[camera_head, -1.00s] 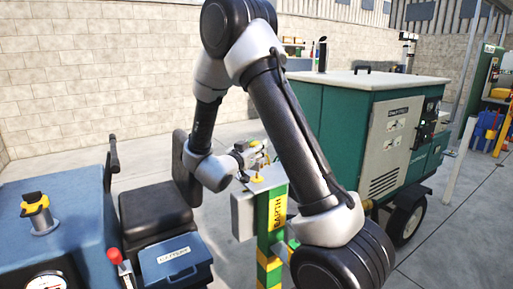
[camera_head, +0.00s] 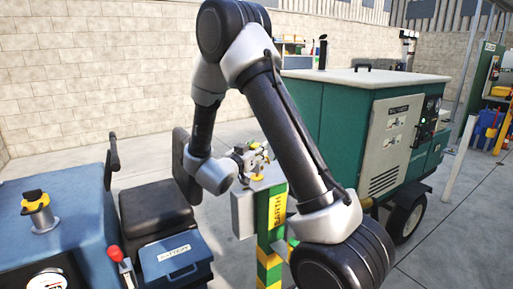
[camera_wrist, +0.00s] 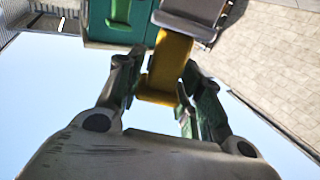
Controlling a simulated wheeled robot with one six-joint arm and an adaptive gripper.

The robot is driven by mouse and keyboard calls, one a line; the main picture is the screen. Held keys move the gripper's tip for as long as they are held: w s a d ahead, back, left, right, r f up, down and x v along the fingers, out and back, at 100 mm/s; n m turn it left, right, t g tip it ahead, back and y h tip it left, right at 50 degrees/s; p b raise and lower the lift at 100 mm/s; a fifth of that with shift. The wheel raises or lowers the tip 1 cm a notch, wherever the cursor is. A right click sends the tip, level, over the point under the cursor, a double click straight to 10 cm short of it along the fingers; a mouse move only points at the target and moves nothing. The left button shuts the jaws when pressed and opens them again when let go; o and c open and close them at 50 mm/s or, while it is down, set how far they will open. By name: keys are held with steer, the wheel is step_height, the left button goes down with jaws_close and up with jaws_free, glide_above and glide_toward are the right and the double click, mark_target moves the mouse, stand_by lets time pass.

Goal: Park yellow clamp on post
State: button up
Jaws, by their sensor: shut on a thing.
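My gripper (camera_head: 262,158) is at the end of my arm, just above the top of the green and yellow post marked EARTH (camera_head: 277,210). In the wrist view my gripper (camera_wrist: 163,85) is shut on the yellow clamp (camera_wrist: 168,65), which lies between its two fingers. In the head view the clamp is small and mostly hidden by the gripper. I cannot tell whether the clamp touches the post. A grey box (camera_head: 243,214) is on the post's left side.
A blue vehicle body (camera_head: 75,215) with a black seat (camera_head: 152,207) and a blue battery box (camera_head: 175,258) stands at left. A teal generator (camera_head: 335,130) on wheels stands behind the post at right. Open concrete floor lies at far right.

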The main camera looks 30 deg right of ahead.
steer(key=shift+f, duration=0.75)
stand_by(0.8)
steer(key=o, duration=1.2)
steer(key=shift+o, duration=0.2)
steer(key=v, duration=1.2)
